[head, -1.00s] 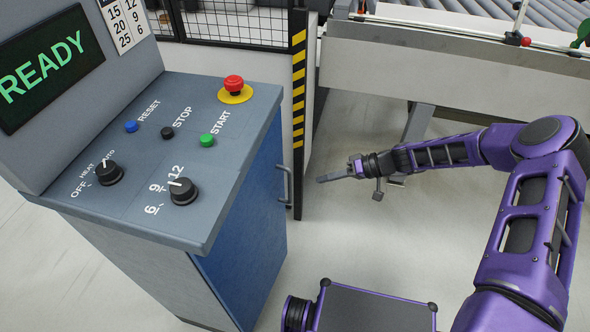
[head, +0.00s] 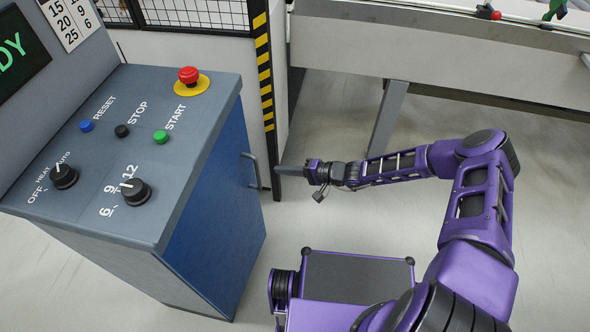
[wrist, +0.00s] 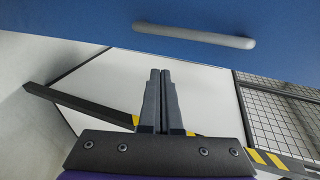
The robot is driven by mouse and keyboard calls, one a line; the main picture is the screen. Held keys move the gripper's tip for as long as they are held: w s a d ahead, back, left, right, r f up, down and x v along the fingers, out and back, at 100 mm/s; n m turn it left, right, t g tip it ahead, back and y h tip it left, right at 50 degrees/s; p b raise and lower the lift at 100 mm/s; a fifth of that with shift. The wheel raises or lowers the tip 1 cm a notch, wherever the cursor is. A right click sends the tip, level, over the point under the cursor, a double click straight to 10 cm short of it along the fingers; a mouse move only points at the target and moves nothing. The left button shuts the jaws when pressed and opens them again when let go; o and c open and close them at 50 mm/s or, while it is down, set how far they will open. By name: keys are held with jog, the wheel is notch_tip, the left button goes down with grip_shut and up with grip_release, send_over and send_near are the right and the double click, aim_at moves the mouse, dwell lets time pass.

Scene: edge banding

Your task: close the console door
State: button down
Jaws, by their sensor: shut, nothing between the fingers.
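The console (head: 130,150) is grey, with a blue door (head: 215,205) on its right side. The door looks flat against or close to the console body; I cannot tell whether a small gap remains. A grey bar handle (head: 250,169) sits on the door's far part. My gripper (head: 282,171) is shut and empty, just right of the handle, with its fingers pointing left toward the door. In the wrist view the shut fingertips (wrist: 160,73) show below the handle (wrist: 194,37) and the blue door face (wrist: 90,20), apparently apart from both.
A black and yellow striped post (head: 265,85) and mesh fence (head: 190,14) stand behind the console. A white machine frame (head: 450,60) with a slanted leg (head: 388,120) runs across the back. The floor (head: 330,222) between console and arm is clear.

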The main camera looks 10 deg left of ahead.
jog(key=w+a, duration=0.1)
jog(key=a, duration=0.6)
jog(key=shift+w+f, duration=0.2)
jog(key=shift+f, duration=0.25)
jog(key=shift+n+g, duration=0.4)
jog(key=shift+g, duration=0.1)
jog(key=a+b, duration=0.2)
jog(key=w+a+b, duration=0.1)
jog(key=a+b, duration=0.1)
jog(key=a, duration=0.1)
jog(key=shift+f+b, duration=0.15)
jog(key=shift+b, duration=0.25)
jog(key=shift+w+a+r, duration=0.15)
jog(key=shift+a+r, duration=0.2)
jog(key=shift+r, duration=0.1)
jog(key=shift+d+f, duration=0.1)
